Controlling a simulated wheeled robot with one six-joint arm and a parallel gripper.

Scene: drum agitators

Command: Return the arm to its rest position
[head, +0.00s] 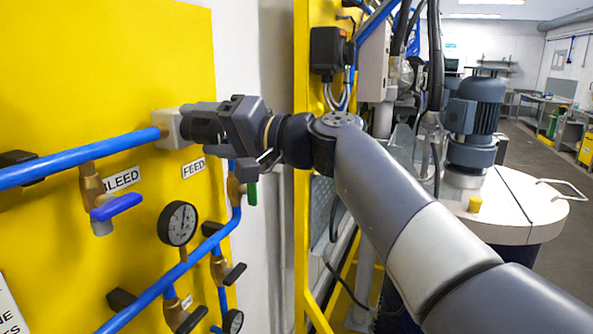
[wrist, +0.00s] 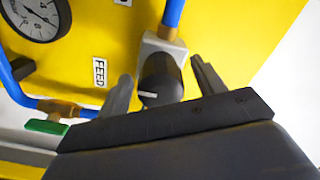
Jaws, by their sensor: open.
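My arm (head: 390,195) reaches from the lower right across to the yellow panel on the left. My gripper (wrist: 163,82) is open, its two fingers apart on either side of a dark round knob (wrist: 160,76) with a white mark. The knob sits on a light grey block (wrist: 168,46) on the blue pipe, near the FEED label (wrist: 99,73). In the head view the gripper (head: 203,125) is right at the grey block (head: 172,128). I cannot tell whether a finger touches the knob.
The yellow panel (head: 100,60) carries blue pipes, a blue-handled bleed valve (head: 117,206), a gauge (head: 178,223) and a green handle (head: 252,193) just below my gripper. A yellow post (head: 303,240) stands close behind my arm. A drum (head: 510,205) with a motor (head: 478,108) stands right.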

